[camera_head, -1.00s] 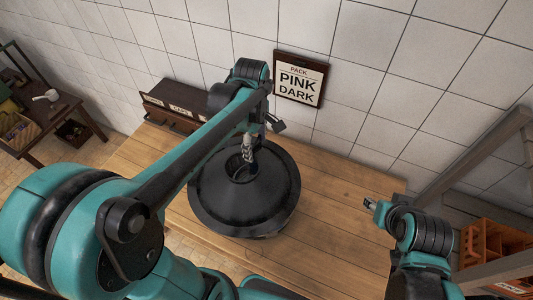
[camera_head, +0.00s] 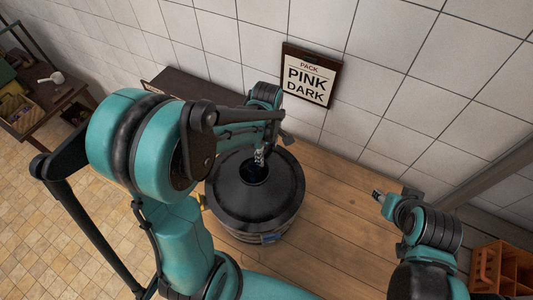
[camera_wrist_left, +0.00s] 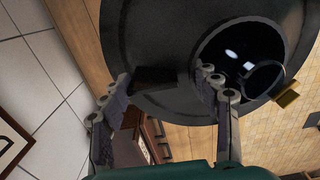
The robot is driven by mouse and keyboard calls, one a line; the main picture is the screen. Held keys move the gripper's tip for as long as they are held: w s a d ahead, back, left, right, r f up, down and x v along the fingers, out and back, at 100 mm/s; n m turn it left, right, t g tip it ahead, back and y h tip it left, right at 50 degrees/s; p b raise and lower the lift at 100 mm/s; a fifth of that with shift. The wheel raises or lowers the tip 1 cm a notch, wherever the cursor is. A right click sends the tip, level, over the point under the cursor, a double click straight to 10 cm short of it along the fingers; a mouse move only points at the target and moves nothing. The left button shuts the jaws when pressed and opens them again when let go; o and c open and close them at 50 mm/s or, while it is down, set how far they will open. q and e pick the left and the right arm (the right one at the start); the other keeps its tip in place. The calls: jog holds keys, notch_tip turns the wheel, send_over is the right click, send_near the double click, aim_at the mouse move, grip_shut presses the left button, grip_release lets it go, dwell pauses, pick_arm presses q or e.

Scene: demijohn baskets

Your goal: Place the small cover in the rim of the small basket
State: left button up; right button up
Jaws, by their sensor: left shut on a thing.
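The small cover (camera_head: 250,204) is a black, wide cone with a round hole in the middle. It lies over the top of a dark round basket (camera_head: 250,236) on the wooden table; I cannot tell if it is seated in the rim. My left gripper (camera_head: 260,158) is shut on the edge of the cover's hole. In the left wrist view its fingers (camera_wrist_left: 168,82) stand at the cover (camera_wrist_left: 160,35), one by the hole, where dark glossy glass (camera_wrist_left: 245,50) shows. My right gripper (camera_head: 377,195) hangs apart on the right; its jaw opening is too small to judge.
A sign (camera_head: 310,75) reading "PACK PINK DARK" hangs on the tiled wall. A dark box (camera_head: 190,85) stands behind my left arm. The table (camera_head: 345,220) is clear right of the basket. An orange crate (camera_head: 503,268) is at lower right.

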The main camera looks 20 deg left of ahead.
pick_arm(q)
jog(key=shift+s+f, duration=0.1)
jog(key=shift+f, duration=0.7)
jog(key=shift+f, duration=0.2)
jog(key=o, duration=1.4)
jog(key=shift+r, duration=0.1)
jog(key=shift+o, duration=0.2)
